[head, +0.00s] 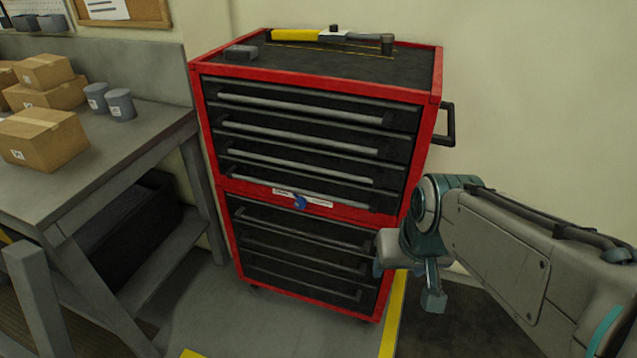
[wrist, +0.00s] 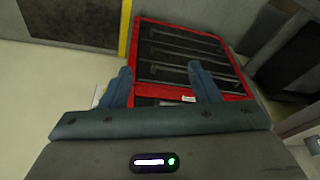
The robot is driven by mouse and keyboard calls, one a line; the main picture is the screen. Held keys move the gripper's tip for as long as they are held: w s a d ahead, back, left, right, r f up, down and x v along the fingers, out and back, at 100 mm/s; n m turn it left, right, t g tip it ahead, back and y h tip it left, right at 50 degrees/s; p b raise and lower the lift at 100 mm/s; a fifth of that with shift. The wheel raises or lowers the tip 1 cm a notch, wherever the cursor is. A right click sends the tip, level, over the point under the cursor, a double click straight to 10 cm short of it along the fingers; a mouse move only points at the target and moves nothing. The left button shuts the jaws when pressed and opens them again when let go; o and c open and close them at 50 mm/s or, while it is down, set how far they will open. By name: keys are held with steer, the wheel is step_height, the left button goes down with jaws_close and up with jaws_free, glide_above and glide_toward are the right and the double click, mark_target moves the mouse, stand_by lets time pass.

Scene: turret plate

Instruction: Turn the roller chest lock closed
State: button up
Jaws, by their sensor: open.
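The red roller chest (head: 322,205) stands against the wall in the head view, with black drawers above and below a red middle strip. The lock (head: 300,203) is a small blue knob on that strip, between two pieces of a white label (head: 318,203). My gripper (head: 381,266) is in front of the chest's lower right side, to the right of and below the knob, apart from it. In the wrist view my gripper (wrist: 162,84) is open and empty, its two blue-grey fingers spread with the chest (wrist: 237,63) beyond them. The knob cannot be made out there.
A grey workbench (head: 45,185) with cardboard boxes (head: 45,138) and grey cups (head: 120,104) stands left of the chest. A yellow-handled tool (head: 295,35) and a grey block (head: 241,52) lie on the chest top. A side handle (head: 448,122) sticks out on the right.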

steer(key=w+a+f+t+y+b, duration=0.1)
steer(key=w+a+f+t+b, duration=0.15)
steer(key=w+a+f, duration=0.4)
steer(key=w+a+f+t+b, duration=0.1)
steer(key=w+a+t+b, duration=0.2)
steer(key=w, duration=0.7)
steer(key=w+a+f+t+y+b, duration=0.1)
steer(key=w+a+f+t+b, duration=0.15)
steer(key=w+a, duration=0.5)
steer(key=t+h+b, duration=0.6)
steer(key=h+b, duration=0.2)
steer(key=b, duration=0.1)
glide_toward(299, 206)
steer(key=x, duration=0.9)
steer(key=shift+w, duration=0.15)
steer(key=c, duration=1)
